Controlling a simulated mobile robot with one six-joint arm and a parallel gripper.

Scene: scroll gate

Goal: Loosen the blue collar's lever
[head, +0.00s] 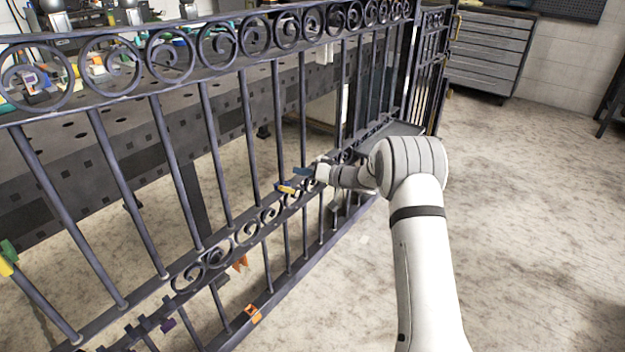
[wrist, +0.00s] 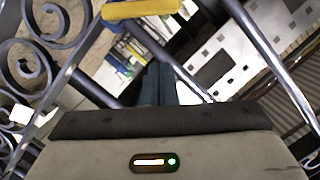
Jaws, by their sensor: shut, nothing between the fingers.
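A small blue collar (head: 282,187) with a yellow-orange lever (head: 290,190) sits on a gate bar, just above the lower scroll row in the head view. A yellow bar, seemingly this lever, shows at the top edge of the wrist view (wrist: 140,9). My gripper (head: 298,171) is beside the gate, its dark teal fingertips just above the collar in the head view. In the wrist view my gripper (wrist: 160,72) is shut and empty, with its tips below the yellow bar. I cannot tell whether they touch it.
The dark iron gate (head: 163,148) has close upright bars and scrolls. Other fittings are a green-and-yellow one (head: 8,258), a purple one (head: 168,325) and an orange one (head: 253,313). A perforated bench (head: 60,170) stands behind. The floor (head: 530,220) at right is clear.

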